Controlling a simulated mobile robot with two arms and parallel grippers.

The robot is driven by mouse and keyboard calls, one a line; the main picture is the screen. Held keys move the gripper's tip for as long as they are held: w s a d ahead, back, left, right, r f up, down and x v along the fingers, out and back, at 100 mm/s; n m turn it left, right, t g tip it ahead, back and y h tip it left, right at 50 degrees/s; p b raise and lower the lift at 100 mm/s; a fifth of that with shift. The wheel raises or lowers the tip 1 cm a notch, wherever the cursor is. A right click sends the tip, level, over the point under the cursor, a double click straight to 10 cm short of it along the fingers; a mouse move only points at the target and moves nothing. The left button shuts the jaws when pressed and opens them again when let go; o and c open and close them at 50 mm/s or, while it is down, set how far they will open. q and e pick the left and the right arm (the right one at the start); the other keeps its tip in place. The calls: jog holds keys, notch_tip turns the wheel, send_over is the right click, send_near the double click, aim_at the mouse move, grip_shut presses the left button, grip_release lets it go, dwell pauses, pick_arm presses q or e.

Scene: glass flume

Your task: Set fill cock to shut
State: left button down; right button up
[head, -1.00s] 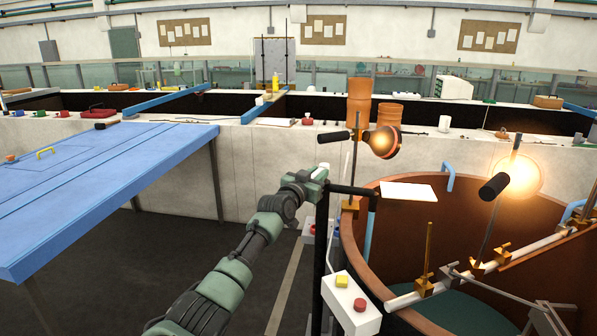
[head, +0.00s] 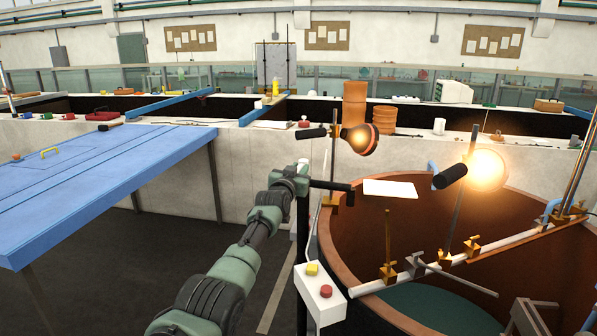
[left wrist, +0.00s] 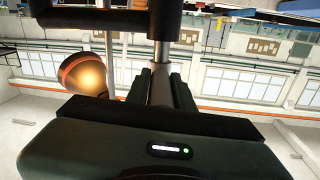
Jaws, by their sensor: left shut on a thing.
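A dark upright post (head: 302,240) stands beside the round brown tub, with a black horizontal lever (head: 332,186) reaching right from its top. This looks like the fill cock, though no label can be read. My left gripper (head: 303,172) is at the top of the post, at the lever's left end. In the left wrist view its fingers (left wrist: 162,88) are shut on a grey stem, and a black bar (left wrist: 105,20) crosses beyond them. The exact grip is partly hidden by the gripper in the head view. My right gripper is not in view.
The brown tub (head: 480,200) fills the right, with a lit lamp (head: 360,139) and a rail of clamps (head: 440,263) at its rim. A blue table (head: 100,180) stands left.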

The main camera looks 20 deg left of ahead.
pick_arm(q)
jog(key=c, duration=1.2)
grip_release()
jog(key=shift+c, duration=0.2)
jog(key=shift+d, duration=0.1)
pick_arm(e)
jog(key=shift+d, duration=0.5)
pick_arm(q)
jog(key=shift+s, duration=0.1)
jog(key=shift+s+d, duration=0.25)
jog(key=shift+s, duration=0.25)
jog(key=s, duration=0.6)
jog(key=shift+s+d+b, duration=0.2)
jog(key=shift+d+b, duration=0.1)
jog(key=shift+d, duration=0.1)
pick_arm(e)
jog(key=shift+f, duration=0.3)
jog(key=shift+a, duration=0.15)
